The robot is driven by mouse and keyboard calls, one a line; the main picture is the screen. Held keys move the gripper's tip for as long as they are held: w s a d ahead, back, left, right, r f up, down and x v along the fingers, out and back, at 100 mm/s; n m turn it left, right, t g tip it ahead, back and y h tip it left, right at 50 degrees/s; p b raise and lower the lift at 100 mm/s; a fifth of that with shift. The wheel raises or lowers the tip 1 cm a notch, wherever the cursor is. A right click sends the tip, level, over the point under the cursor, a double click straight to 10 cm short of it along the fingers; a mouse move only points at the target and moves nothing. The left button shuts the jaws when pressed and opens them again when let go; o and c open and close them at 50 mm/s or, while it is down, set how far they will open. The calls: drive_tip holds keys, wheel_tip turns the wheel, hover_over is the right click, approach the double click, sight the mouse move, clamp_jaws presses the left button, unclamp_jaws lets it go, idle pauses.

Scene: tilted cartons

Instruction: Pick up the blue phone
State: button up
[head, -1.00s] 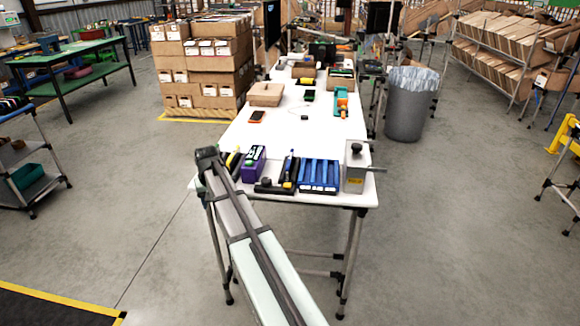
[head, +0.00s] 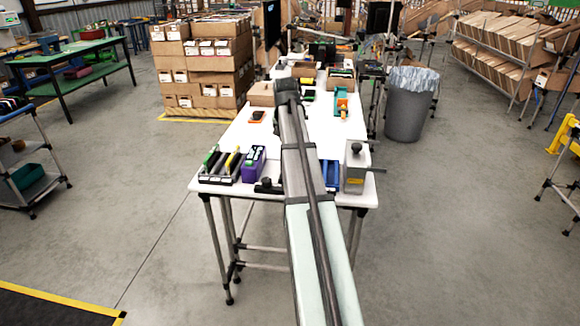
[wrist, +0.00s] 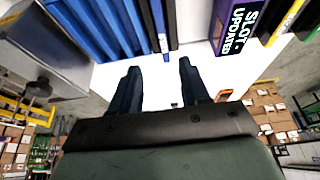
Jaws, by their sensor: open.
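I cannot single out a blue phone in either view. A blue slatted rack (head: 332,172) stands at the table's near edge, partly hidden behind my arm. Its long blue slats (wrist: 82,22) fill the upper left of the wrist view; whether one of them is a phone I cannot tell. My gripper (wrist: 160,68) is open and empty, its two dark blue fingers apart with white tabletop beyond them. In the head view my arm hides the gripper.
A purple box (head: 252,163) and a black rack (head: 220,166) stand left of my arm. A grey metal box (head: 355,170) stands right of the blue rack. An orange-edged dark item (head: 256,117) lies further back. The middle of the white table (head: 238,135) has free room.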

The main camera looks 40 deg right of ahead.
drive_tip(key=x, duration=0.8)
drive_tip(key=shift+f, duration=0.1)
drive_tip(key=shift+a+x, duration=0.2)
drive_tip(key=shift+x, duration=2.45)
drive_tip(key=shift+w, duration=0.1)
drive_tip(key=shift+c, duration=0.4)
clamp_jaws()
